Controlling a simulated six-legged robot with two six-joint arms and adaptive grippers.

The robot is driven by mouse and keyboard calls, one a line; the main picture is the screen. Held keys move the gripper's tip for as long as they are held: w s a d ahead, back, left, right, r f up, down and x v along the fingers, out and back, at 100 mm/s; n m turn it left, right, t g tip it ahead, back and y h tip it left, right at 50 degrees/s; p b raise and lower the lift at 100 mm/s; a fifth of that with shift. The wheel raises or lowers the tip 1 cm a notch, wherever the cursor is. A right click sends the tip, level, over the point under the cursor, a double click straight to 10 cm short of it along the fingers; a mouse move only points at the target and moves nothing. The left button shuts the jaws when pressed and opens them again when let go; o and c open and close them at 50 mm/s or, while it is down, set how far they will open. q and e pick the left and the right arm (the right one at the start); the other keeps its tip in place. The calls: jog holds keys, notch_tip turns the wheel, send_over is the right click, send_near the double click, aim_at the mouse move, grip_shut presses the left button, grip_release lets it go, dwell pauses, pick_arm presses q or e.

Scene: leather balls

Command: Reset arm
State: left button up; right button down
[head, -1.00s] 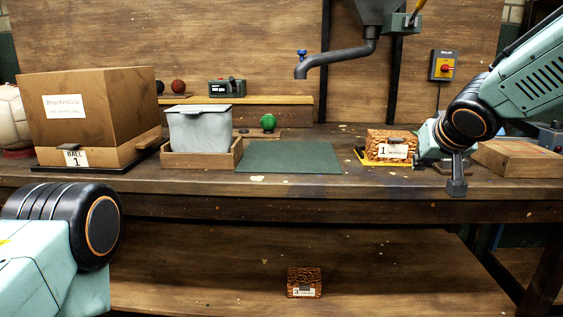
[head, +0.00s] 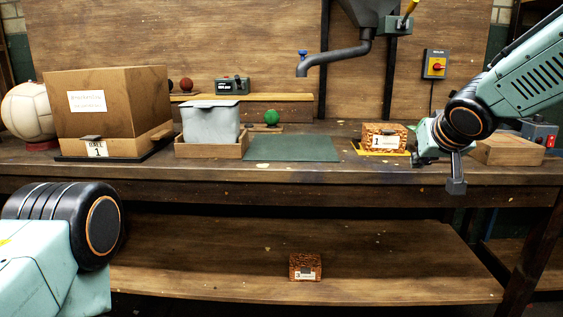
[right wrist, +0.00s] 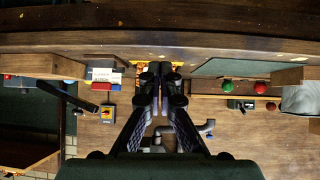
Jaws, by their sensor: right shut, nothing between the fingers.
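My right gripper (head: 424,157) is at the right of the workbench, just right of a small patterned box labelled 1 (head: 384,138), which sits on a yellow mat. The right wrist view shows its two dark fingers (right wrist: 160,75) together with nothing between them. The box, partly hidden behind the fingers, also shows in the right wrist view (right wrist: 104,75). My left arm shows at the lower left of the head view, but its gripper is out of the picture.
A large box labelled Ball 1 (head: 108,110), a grey bin in a wooden tray (head: 210,150) and a green mat (head: 292,149) stand on the bench. A wooden block (head: 508,151) lies at the right. A patterned box labelled 3 (head: 305,267) sits on the lower shelf.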

jog(key=s+a+f+g+y+p, duration=0.1)
jog(key=s+a+f, duration=0.1)
jog(key=s+f, duration=0.5)
jog(key=s+a+f+n+g+y+p, duration=0.1)
jog(key=s+a+f, duration=0.2)
jog(key=f, duration=0.7)
jog(key=s+a+f+g+p, duration=0.1)
jog(key=s+a+f+p, duration=0.1)
jog(key=s+f, duration=0.55)
jog(key=s+f+g+p, duration=0.1)
jog(key=s+f, duration=0.3)
jog(key=s, duration=0.5)
jog(key=s+f+g+p, duration=0.1)
jog(key=s+f+g, duration=0.2)
jog(key=s, duration=0.6)
jog(key=s+d+f+g+h+p, duration=0.1)
jog(key=s+f+g, duration=0.2)
jog(key=s+f, duration=0.3)
jog(key=s, duration=0.4)
jog(key=shift+m, duration=0.3)
